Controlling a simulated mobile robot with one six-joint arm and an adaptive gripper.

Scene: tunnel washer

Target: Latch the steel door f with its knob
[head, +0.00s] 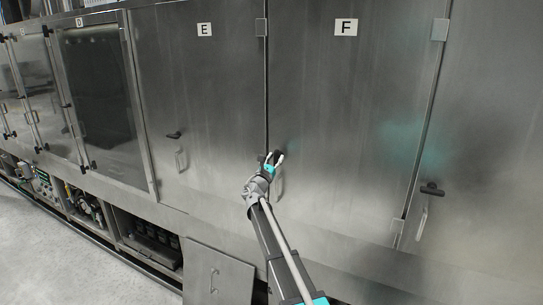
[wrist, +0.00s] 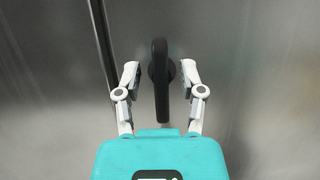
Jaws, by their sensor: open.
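Steel door F (head: 345,110) carries a white label with a black F and looks flush in its frame. Its black knob (wrist: 161,101) sits near the door's left edge, with the lever lying along the wrist picture's vertical. In the head view the knob is largely hidden by my gripper (head: 271,161). In the wrist view my gripper (wrist: 160,69) is open, with one white finger on each side of the knob. Gaps show between the fingers and the knob.
Steel door E (head: 205,90) is to the left, with its own black knob (head: 173,135). Another black knob (head: 431,189) is on the panel at right. A loose-looking lower panel (head: 215,272) with a handle stands below door E. Grey floor (head: 60,260) is open at lower left.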

